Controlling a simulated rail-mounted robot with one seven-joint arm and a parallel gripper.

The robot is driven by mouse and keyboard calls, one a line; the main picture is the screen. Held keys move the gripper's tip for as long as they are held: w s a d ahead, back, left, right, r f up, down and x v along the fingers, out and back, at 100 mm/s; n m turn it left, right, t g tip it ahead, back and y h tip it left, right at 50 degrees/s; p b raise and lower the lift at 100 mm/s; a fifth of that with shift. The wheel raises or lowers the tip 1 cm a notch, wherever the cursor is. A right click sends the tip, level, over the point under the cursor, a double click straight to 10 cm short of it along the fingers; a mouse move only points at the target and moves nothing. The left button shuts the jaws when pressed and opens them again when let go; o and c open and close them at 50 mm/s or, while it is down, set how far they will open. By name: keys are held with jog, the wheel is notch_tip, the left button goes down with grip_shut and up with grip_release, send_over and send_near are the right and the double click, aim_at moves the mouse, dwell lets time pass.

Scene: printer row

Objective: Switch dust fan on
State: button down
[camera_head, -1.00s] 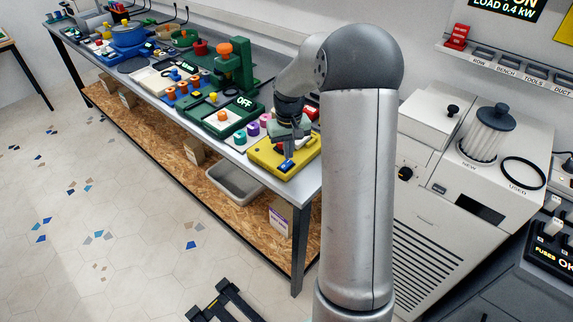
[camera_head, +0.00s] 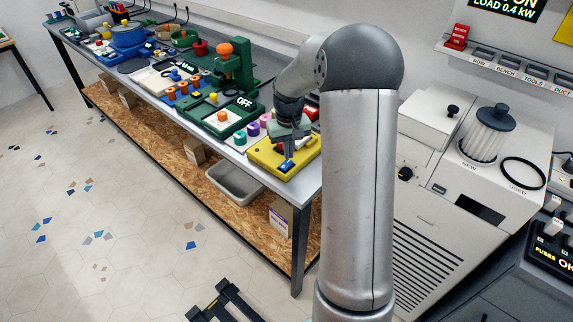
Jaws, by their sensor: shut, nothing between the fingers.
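My gripper (camera_head: 288,150) is shut and points down over the yellow box (camera_head: 267,160) at the near end of the long bench. A blue part (camera_head: 287,165) shows on the box just below the fingertips; whether they touch it I cannot tell. A dust fan switch is not clearly readable here. The light grey cabinet (camera_head: 425,240) at the right, with a louvred front, a black knob (camera_head: 405,173) and a filter cartridge (camera_head: 487,135) marked NEW, may be the dust unit. My arm hides part of the yellow box and of the bench end.
A fuse panel (camera_head: 553,245) is at lower right.

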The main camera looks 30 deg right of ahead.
aim_at(288, 163)
jog(key=shift+f+b, duration=0.7)
jog(key=shift+f, duration=0.3)
dwell(0.9)
jog(key=shift+r+p, duration=2.4)
jog(key=shift+r, duration=1.1)
jog(key=s+a+r, duration=0.7)
jog(key=s+a, duration=0.3)
jog(key=s, duration=0.2)
jog(key=s+a, duration=0.2)
jog(key=s, duration=0.6)
jog(key=s+a+f+n, duration=0.1)
jog(key=s+a, duration=0.2)
jog(key=s, duration=0.5)
jog(key=shift+a+t, duration=0.3)
jog(key=shift+t, duration=0.1)
